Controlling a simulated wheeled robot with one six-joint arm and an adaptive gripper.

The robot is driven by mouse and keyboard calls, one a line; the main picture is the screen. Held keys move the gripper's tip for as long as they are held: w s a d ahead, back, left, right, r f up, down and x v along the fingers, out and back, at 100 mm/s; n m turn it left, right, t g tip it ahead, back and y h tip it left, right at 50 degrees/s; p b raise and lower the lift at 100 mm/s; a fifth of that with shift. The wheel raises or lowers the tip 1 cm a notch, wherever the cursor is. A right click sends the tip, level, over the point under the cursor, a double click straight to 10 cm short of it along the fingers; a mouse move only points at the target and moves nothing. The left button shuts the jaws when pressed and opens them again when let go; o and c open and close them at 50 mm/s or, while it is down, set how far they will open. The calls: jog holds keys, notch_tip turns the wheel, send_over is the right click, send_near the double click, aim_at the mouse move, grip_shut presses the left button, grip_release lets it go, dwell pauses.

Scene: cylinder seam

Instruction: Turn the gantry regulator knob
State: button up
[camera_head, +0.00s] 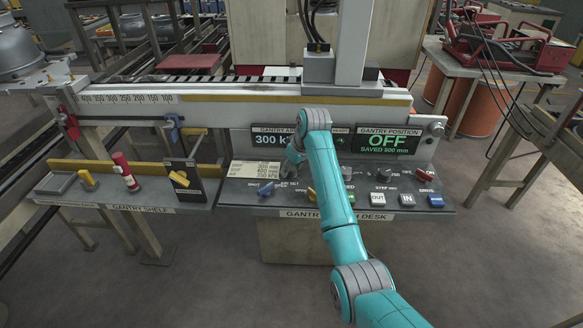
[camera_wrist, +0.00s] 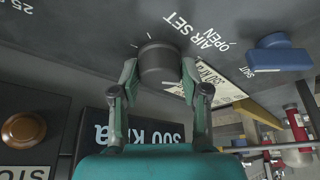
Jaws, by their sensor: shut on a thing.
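The regulator knob (camera_wrist: 160,62) is a dark round knob beside the words AIR SET on the grey control desk (camera_head: 240,200). My gripper (camera_wrist: 159,78) has one finger on each side of the knob and is shut on it in the wrist view. In the head view, my gripper (camera_head: 291,160) is over the desk, and my arm and fingers largely hide the knob. The gantry air display (camera_head: 268,140) reads about 300 k, its right end covered by my arm; it also shows as 300 kPa in the wrist view (camera_wrist: 150,130).
A blue open/shut lever (camera_wrist: 283,54) sits near the knob. A pale card (camera_head: 250,171) with figures lies left of it. The gantry position display (camera_head: 387,142) reads OFF, saved 500 mm. Buttons (camera_head: 407,199) line the desk's right side. A shelf with tools (camera_head: 150,195) adjoins at left.

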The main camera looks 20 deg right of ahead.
jog(key=m+h, duration=0.1)
jog(key=m, duration=0.2)
jog(key=shift+a+m, duration=0.15)
jog(key=shift+m, duration=0.25)
jog(key=shift+m+h, duration=0.9)
jog(key=shift+m, duration=0.9)
jog(key=o, duration=1.1)
jog(key=shift+o, duration=0.2)
